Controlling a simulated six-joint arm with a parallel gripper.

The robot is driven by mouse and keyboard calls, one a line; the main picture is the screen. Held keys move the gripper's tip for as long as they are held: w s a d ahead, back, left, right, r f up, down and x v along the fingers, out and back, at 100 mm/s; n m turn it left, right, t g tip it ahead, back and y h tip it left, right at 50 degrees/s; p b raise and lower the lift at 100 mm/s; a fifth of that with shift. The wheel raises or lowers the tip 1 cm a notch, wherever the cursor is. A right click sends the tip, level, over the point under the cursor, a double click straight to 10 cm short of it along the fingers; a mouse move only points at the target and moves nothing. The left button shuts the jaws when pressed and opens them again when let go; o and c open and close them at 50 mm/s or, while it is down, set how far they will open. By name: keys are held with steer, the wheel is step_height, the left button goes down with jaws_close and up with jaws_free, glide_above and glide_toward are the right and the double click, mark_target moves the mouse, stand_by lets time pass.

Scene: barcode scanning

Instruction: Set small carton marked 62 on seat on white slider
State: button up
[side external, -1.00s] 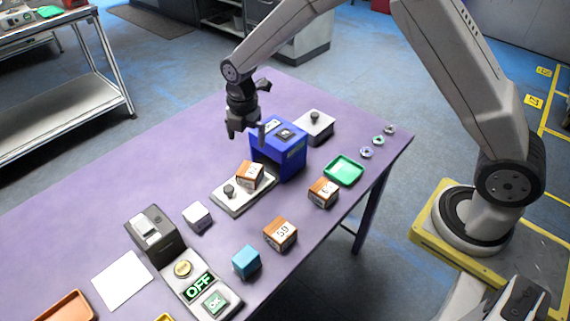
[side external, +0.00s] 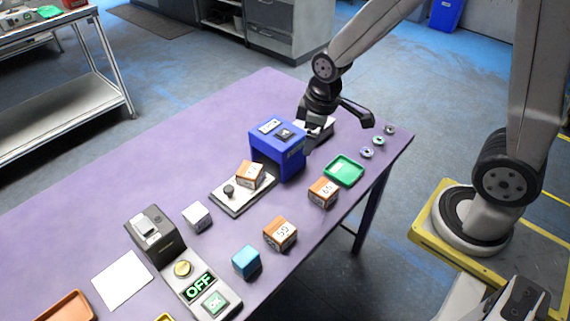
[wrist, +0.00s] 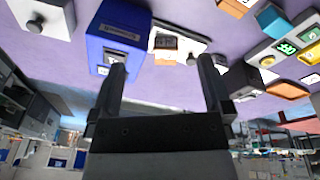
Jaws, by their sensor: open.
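A small brown-and-white carton (side external: 250,174) sits on the white slider (side external: 238,203), close to the blue housing's opening; its number is too small to read surely. The slider has a dark knob (side external: 229,190) and sticks out of the blue housing (side external: 290,160). The carton (wrist: 166,46) and the slider (wrist: 205,46) also show in the wrist view. Two like cartons stand on the table, one (side external: 323,193) with an unclear number and one (side external: 280,234) that seems marked 59. My gripper (side external: 338,131) is open and empty, beside and behind the blue housing, away from the cartons.
A second white plate with a knob (wrist: 36,24) lies behind the housing, partly hidden by my gripper. A green tray (side external: 344,170), small rings (side external: 378,141), a white cube (side external: 197,215), a blue cube (side external: 246,261) and a scanner console (side external: 190,275) stand around.

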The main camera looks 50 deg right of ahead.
steer(key=s+d+m, duration=0.1)
steer(key=s+m, duration=0.4)
steer(key=s, duration=0.1)
steer(key=shift+d+m+t, duration=0.15)
steer(key=shift+m+t, duration=0.15)
steer(key=shift+m, duration=0.1)
